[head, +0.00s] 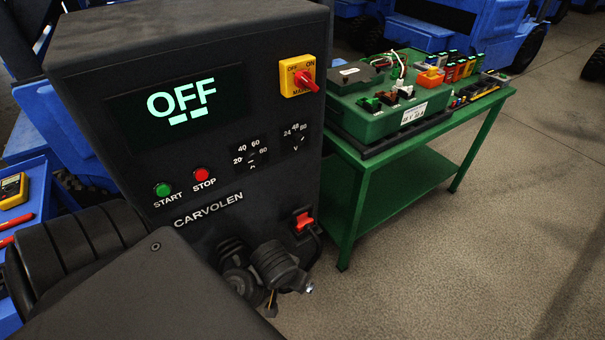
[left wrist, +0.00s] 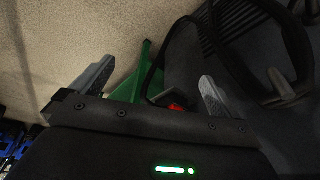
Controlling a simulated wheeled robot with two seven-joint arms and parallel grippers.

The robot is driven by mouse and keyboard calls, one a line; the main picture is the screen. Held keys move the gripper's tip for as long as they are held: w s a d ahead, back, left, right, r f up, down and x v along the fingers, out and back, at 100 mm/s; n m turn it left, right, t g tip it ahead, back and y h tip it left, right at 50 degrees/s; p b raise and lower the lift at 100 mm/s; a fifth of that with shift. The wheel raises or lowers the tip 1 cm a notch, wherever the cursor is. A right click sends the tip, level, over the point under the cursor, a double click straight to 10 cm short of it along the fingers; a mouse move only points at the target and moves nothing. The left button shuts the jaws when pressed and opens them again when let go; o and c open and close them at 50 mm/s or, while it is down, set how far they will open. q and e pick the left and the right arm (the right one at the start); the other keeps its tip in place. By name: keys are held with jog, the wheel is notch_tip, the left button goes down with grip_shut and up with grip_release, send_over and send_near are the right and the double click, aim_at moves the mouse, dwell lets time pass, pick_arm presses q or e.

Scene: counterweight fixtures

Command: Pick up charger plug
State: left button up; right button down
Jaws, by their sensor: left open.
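The charger plug (head: 303,221) is red and sits in a dark holder low on the front of the black charger cabinet (head: 300,130). In the left wrist view a red part that looks like the plug (left wrist: 177,107) shows between the fingers, partly hidden by the gripper body. My left gripper (head: 288,297) is below the plug in the head view, mostly hidden behind its own wrist. In the left wrist view the left gripper (left wrist: 158,71) has its fingers wide apart with nothing clasped. My right gripper is not in view.
A green table (head: 415,165) with a green battery unit (head: 385,115) stands right of the cabinet. A black cable (left wrist: 152,70) loops close to the fingers. A blue cart (head: 40,205) with a yellow meter (head: 12,190) is at left. The floor at right is clear.

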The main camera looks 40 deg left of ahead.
pick_arm(q)
jog(key=w+a+r+n+y, duration=0.1)
jog(key=w+a+r+n, duration=0.15)
jog(key=w, duration=0.25)
jog(key=w+a+r+n+y, duration=0.1)
jog(key=w+a+n, duration=0.1)
jog(key=w+n, duration=0.25)
jog(key=n+y, duration=0.1)
jog(key=n, duration=0.4)
send_near(305, 210)
notch_tip(305, 210, down, 2)
jog(key=x, duration=0.6)
jog(key=shift+w+a+r, duration=0.15)
jog(key=shift+w, duration=0.05)
jog(key=shift+a+f, duration=0.25)
jog(key=shift+f, duration=0.05)
jog(key=x, duration=0.4)
jog(key=shift+a+f, duration=0.15)
jog(key=shift+a, duration=0.25)
jog(key=c, duration=1)
